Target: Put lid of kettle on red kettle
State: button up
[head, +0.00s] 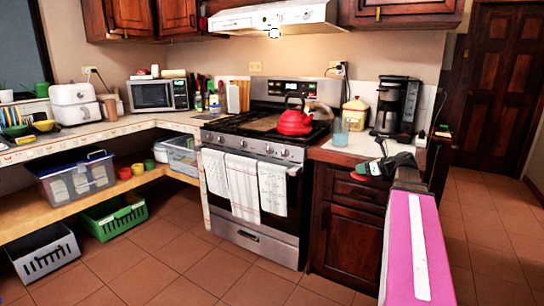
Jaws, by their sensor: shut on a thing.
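The red kettle (295,122) stands upright on the right side of the stove top, its dark handle arched above it. Whether its top opening is bare is too small to tell. My gripper (372,165) is in front of the right counter, to the right of and lower in the picture than the kettle. It is shut on a small red piece (360,168) that looks like the kettle lid. The dark fingers hide part of the lid. The lid is apart from the kettle.
A blue glass jar (340,132) stands on the right counter between the kettle and the coffee maker (397,106). A cream canister (355,113) stands behind the jar. Towels (243,185) hang on the oven door. The tiled floor (150,255) in front is clear.

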jog(key=s+a+f+n+g+y, duration=0.1)
jog(key=s+a+f, duration=0.3)
jog(key=a, duration=0.5)
jog(key=s+a+f+n+g+y, duration=0.1)
jog(key=s+a+f+n+y, duration=0.1)
jog(key=s+a+f, duration=0.3)
jog(key=a+f, duration=0.3)
jog(key=a, duration=0.1)
jog(key=shift+g, duration=0.4)
jog(key=shift+d, duration=0.1)
